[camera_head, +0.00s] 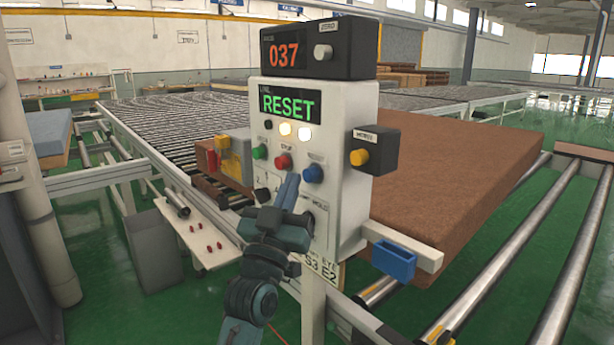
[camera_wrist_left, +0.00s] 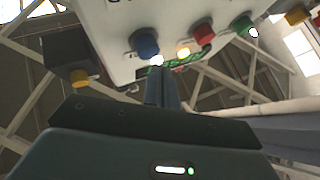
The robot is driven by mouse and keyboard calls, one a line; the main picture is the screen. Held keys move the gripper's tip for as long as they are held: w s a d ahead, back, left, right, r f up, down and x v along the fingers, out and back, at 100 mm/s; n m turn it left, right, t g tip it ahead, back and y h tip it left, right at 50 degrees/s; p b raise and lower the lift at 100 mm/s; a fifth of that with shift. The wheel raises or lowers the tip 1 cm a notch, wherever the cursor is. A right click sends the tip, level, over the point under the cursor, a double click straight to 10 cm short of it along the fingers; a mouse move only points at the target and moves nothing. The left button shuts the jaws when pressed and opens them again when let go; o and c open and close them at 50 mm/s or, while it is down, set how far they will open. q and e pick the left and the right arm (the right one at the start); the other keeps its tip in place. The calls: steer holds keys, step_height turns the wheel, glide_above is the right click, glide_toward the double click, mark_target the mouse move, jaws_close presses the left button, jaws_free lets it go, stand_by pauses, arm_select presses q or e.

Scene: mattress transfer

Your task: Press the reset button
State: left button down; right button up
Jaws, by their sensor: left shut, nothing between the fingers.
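A white control box (camera_head: 350,110) stands on a post, its green screen (camera_head: 289,106) reading RESET. Below the screen are a green button (camera_head: 260,151), a red button (camera_head: 283,161) and a blue button (camera_head: 313,173). Their small labels are hard to read. My left gripper (camera_head: 291,180) is shut and empty, its fingers pointing up just left of the blue button. In the left wrist view the fingers (camera_wrist_left: 161,80) reach towards the panel near the blue button (camera_wrist_left: 145,43), with the red button (camera_wrist_left: 203,32) farther right. I cannot tell whether the fingertips touch the panel.
A counter box (camera_head: 308,50) showing 037 sits on top. A side box with a yellow button (camera_head: 358,157) sticks out at the right, with a blue holder (camera_head: 394,262) below. A brown mattress (camera_head: 450,180) lies behind on rollers. A small shelf (camera_head: 205,235) is left of the post.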

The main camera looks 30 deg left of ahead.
arm_select(q)
steer(key=shift+w, duration=0.2)
stand_by(0.5)
steer(key=shift+w+d, duration=0.15)
steer(key=shift+w, duration=0.1)
steer(key=shift+w+d, duration=0.15)
steer(key=shift+w, duration=0.15)
stand_by(0.6)
steer(key=shift+w+d, duration=0.2)
steer(key=shift+w, duration=0.25)
stand_by(0.4)
stand_by(0.3)
steer(key=shift+s+a+p, duration=0.25)
steer(key=shift+s, duration=0.35)
steer(key=shift+s+a+p, duration=0.25)
steer(key=shift+s, duration=0.35)
